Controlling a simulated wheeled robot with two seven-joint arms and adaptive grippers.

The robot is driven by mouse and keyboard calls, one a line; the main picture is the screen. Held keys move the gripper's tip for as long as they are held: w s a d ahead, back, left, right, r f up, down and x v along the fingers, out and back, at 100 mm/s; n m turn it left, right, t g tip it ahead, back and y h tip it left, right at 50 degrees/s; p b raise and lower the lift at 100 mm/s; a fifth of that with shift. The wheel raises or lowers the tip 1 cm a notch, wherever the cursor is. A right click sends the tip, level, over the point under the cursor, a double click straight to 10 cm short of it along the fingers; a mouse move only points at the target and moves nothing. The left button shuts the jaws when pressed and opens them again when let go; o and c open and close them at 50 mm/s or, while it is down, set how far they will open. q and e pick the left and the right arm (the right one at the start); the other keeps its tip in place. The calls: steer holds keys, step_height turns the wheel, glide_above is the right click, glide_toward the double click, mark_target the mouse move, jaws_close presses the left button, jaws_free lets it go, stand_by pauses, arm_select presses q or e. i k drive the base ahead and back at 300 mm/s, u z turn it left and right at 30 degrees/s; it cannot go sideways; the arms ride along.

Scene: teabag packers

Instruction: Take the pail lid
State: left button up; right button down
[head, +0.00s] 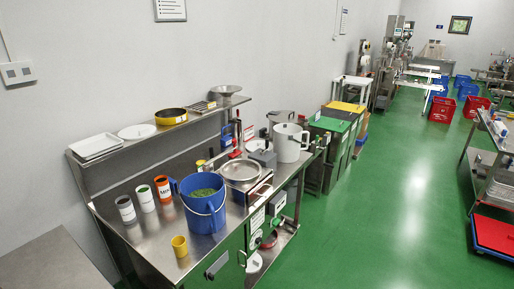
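An open blue pail (205,217) with a wire handle stands on the steel bench, filled with green leafy matter. No lid is on it. A flat white disc (137,131) lies on the raised shelf; it may be a lid, but I cannot tell for sure. Another white round piece (254,263) shows partly on the level under the bench. A white pail-like vessel (287,143) stands at the bench's far end. Neither of my grippers is in view.
The steel bench (140,232) also holds a yellow cup (180,246), several labelled cans and a scale with a round pan (242,170). A white tray (95,146) and a yellow-rimmed sieve (171,116) sit on the shelf.

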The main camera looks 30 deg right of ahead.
mark_target(252, 146)
steer(key=z, duration=2.35)
steer(key=i, duration=6.2)
steer(key=u, duration=3.75)
